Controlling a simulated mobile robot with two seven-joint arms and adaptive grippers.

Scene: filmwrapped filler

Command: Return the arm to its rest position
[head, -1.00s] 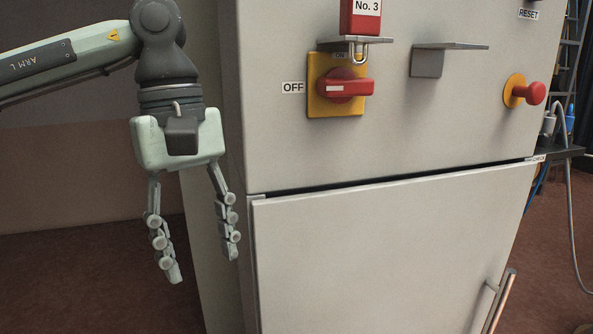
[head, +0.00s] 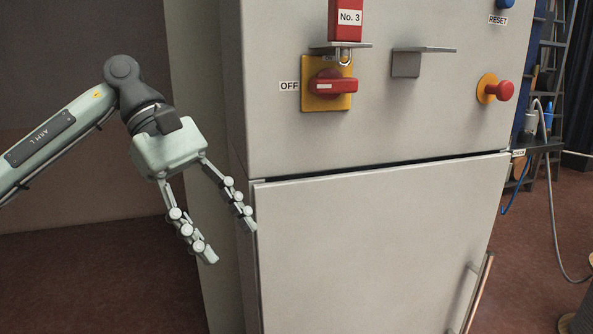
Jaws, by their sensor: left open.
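My left gripper (head: 232,245) is open and empty, its fingers pointing down and to the right. It hangs in front of the left edge of a grey cabinet (head: 365,240). In the picture its right finger overlaps the cabinet's edge; I cannot tell whether it touches. My left arm (head: 45,145) comes in from the left, low and bent at the wrist. My right arm and gripper are not in view.
The cabinet carries a red rotary switch (head: 335,86) beside an OFF label, a red No. 3 padlock (head: 346,20), an empty bracket (head: 408,63) and a red mushroom button (head: 502,91). A door handle (head: 476,295) sticks out low right. Floor at left is clear.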

